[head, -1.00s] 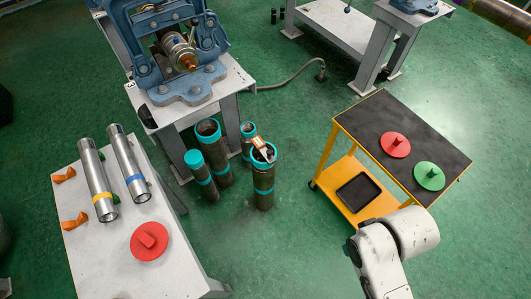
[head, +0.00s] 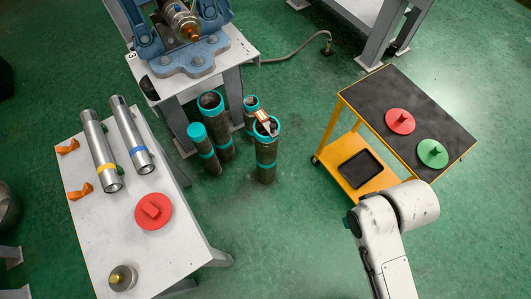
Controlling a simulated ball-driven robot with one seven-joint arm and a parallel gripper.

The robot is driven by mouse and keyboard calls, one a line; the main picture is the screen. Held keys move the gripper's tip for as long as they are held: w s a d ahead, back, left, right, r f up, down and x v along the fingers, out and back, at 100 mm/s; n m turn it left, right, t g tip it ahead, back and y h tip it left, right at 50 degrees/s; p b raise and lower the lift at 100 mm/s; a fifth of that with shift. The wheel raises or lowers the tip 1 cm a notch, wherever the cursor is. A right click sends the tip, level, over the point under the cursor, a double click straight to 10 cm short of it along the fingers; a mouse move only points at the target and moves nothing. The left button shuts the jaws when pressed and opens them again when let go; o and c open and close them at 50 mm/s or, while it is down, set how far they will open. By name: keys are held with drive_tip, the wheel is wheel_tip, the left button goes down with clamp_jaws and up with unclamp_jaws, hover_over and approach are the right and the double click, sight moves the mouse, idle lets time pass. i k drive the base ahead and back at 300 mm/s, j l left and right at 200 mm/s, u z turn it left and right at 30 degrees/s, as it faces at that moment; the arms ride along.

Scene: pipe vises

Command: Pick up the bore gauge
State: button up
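No object in the head view is clearly marked as the bore gauge. A short steel cylinder with a brass knob (head: 122,278) stands at the near edge of the white table (head: 190,232); it could be the gauge, but I cannot tell. A red knobbed disc (head: 400,121) and a green knobbed disc (head: 432,153) lie on the cart's black top. My arm shows at the lower right, over the floor near the cart.
Two steel pipes (head: 102,152) and orange blocks (head: 79,191) lie on the white table. Several dark pipes with teal ends (head: 266,165) stand on the floor, a small tool on one.

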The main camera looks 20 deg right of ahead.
sight(261, 115)
drive_tip(key=i+l+z, duration=0.2)
drive_tip(key=i, duration=0.2)
drive_tip(key=i+l+z, duration=0.15)
drive_tip(key=i, duration=0.3)
drive_tip(key=i+l+z, duration=0.2)
drive_tip(key=i, duration=0.25)
